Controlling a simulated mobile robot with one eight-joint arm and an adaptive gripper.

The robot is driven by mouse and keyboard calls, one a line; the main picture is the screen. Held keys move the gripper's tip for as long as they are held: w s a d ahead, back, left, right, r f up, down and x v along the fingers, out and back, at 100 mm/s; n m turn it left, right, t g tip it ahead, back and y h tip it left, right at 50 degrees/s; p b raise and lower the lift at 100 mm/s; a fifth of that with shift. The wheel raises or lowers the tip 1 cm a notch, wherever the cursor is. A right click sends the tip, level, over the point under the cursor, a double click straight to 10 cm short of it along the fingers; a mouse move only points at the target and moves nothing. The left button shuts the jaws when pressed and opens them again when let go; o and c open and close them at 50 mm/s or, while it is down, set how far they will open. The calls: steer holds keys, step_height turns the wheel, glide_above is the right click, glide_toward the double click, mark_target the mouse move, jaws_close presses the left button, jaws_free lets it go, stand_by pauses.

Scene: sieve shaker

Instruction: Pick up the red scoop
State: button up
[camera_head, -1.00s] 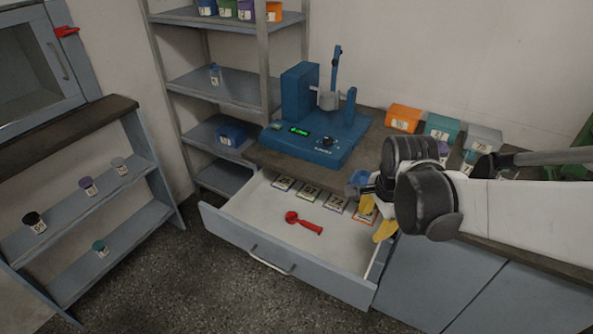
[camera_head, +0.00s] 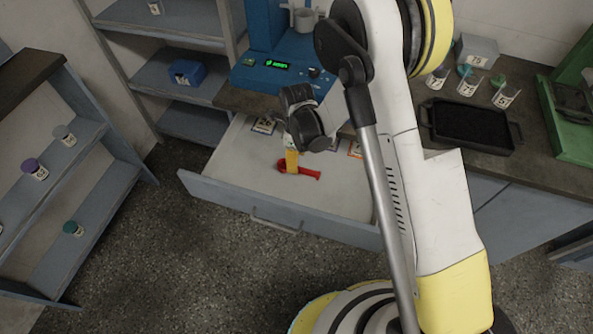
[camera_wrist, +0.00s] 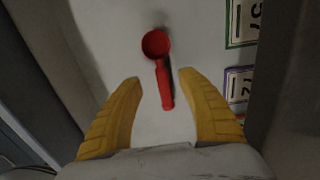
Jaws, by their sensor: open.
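The red scoop (camera_head: 308,172) lies flat on the white floor of the open drawer (camera_head: 225,168). In the wrist view the scoop (camera_wrist: 165,85) has its round bowl away from me and its handle pointing back between my fingers. My gripper (camera_head: 291,163) is over the scoop in the head view, and one yellow finger hides part of it. In the wrist view my gripper (camera_wrist: 160,90) is open, with a finger on each side of the handle and a gap to both. I cannot tell the exact height of the fingertips above the drawer floor.
Numbered cards (camera_wrist: 242,85) lie along the drawer's far side. The drawer's front wall with its handle (camera_head: 275,226) is near. A blue shaker (camera_head: 270,75) stands on the counter behind. A black tray (camera_head: 470,126) and several small containers are on the right.

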step_height(320, 180, down, 6)
steer(key=b, duration=0.3)
steer(key=shift+w+d+r, duration=0.1)
steer(key=shift+r, duration=0.15)
jaws_close()
